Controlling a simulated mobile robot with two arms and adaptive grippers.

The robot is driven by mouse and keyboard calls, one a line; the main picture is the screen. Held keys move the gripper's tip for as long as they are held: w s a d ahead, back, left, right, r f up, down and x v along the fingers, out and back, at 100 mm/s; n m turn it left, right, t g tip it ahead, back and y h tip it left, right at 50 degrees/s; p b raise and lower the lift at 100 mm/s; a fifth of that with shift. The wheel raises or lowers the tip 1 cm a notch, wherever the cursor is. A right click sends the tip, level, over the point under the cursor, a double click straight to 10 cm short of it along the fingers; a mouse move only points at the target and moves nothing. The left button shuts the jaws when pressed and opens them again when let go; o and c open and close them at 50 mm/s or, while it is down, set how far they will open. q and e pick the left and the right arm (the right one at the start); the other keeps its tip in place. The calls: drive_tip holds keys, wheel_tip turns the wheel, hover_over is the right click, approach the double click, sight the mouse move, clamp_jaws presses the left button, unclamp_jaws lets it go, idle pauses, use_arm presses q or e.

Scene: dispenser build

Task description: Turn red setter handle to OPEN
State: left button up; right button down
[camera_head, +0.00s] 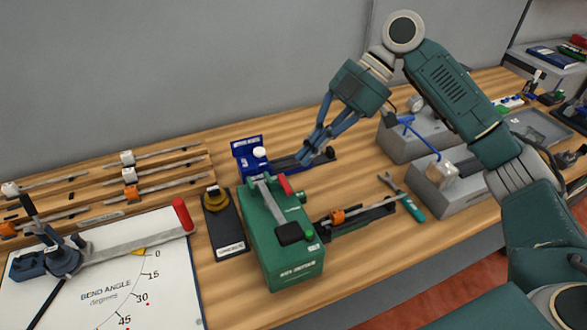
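A green box-shaped device (283,245) stands near the middle of the bench. A short red handle (285,185) sits on its top at the far end, beside a grey lever. Any OPEN marking is too small to read. A second red grip (183,214) ends the long grey arm over the bend-angle board. My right gripper (308,153) points down above and behind the green device, apart from the red handle. Its blue fingers are close together and I see nothing held; how far they are open is unclear. My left gripper is not in view.
A blue device (247,157) with a dark rail stands behind the green one. A black rail with an orange block (337,216) extends to its right. A green-handled wrench (411,205) lies further right. Grey blocks (450,190) stand beyond. The bend-angle board (95,275) lies left.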

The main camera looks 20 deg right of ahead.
sight(286, 192)
drive_tip(key=p+x, duration=0.2)
drive_tip(key=x, duration=0.6)
drive_tip(key=shift+s+a+f, duration=0.1)
drive_tip(key=shift+s, duration=0.05)
drive_tip(key=shift+a+f, duration=0.3)
drive_tip(key=shift+f, duration=0.15)
